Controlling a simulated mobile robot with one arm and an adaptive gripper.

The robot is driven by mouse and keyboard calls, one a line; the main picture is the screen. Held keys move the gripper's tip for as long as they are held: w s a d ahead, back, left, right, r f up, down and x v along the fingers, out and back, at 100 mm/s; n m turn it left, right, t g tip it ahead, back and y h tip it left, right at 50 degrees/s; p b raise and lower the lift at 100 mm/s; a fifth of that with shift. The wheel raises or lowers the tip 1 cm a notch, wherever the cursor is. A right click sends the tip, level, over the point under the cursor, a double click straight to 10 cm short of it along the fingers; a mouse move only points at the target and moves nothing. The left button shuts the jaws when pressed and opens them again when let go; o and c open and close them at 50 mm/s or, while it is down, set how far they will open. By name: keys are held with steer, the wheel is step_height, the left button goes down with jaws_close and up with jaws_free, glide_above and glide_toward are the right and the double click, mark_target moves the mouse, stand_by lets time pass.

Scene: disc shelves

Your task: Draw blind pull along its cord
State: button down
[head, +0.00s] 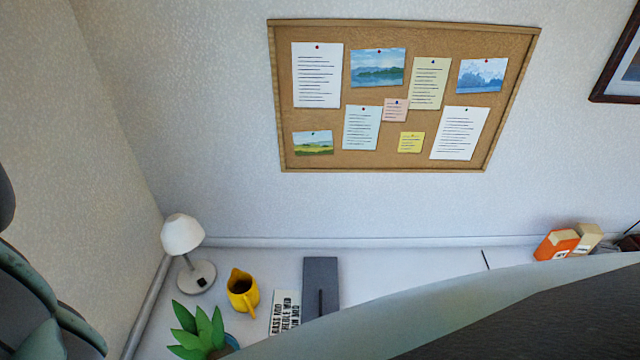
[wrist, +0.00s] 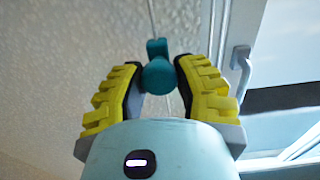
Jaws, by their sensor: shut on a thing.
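The blind pull (wrist: 157,73) is a teal, rounded piece on a thin pale cord (wrist: 152,18), seen in the wrist view. The cord runs upward from it to the top of the picture. My gripper (wrist: 160,76) has yellow ribbed fingers with dark pads, shut on the pull from both sides. Neither the pull nor my gripper shows in the head view.
A window frame with a handle (wrist: 240,65) is right of my gripper; a textured wall is left. In the head view, a white lamp (head: 183,235), yellow mug (head: 241,290), plant (head: 197,330) and orange box (head: 556,244) stand below a corkboard (head: 400,160).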

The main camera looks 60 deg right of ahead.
steer(key=shift+f, duration=0.1)
step_height(320, 180, down, 16)
steer(key=b, duration=1.7)
steer(key=shift+r, duration=0.25)
steer(key=c, duration=0.6)
jaws_free()
steer(key=shift+r, duration=0.15)
steer(key=shift+c, duration=0.2)
steer(key=v, duration=1.2)
